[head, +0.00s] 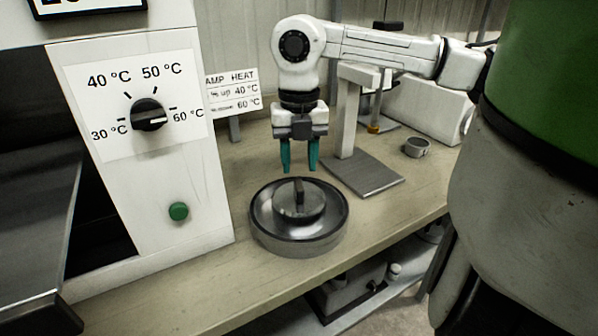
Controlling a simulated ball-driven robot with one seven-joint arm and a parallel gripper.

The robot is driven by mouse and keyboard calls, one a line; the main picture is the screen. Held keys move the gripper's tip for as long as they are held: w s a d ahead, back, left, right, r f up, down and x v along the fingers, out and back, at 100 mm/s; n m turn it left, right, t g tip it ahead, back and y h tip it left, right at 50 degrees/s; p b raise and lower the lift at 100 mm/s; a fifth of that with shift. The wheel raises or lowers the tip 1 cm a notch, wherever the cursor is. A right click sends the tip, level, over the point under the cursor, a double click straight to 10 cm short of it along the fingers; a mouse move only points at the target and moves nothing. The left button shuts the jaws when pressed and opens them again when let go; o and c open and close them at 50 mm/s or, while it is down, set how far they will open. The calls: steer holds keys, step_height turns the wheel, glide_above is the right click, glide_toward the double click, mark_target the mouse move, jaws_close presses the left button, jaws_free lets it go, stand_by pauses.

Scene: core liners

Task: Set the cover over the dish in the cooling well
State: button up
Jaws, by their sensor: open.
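The cooling well (262,232) is a round, dark-rimmed metal basin on the bench. Inside it sits a smaller round grey cover (284,207) with an upright dark bar handle (299,192). The cover looks roughly level and lies within the well's rim. Any dish beneath it is hidden. My gripper (300,169) has two teal fingers pointing down. It is open and empty, just above the handle, with a small gap seen between the fingertips and the handle's top.
A white panel with a temperature dial (149,115) and green button (179,211) stands at left. A white post on a metal plate (368,181) stands right of the well. A small grey cup (416,147) sits farther right. The bench front (205,305) is clear.

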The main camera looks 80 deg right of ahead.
step_height(320, 180, up, 8)
steer(key=shift+f, duration=0.1)
stand_by(1.7)
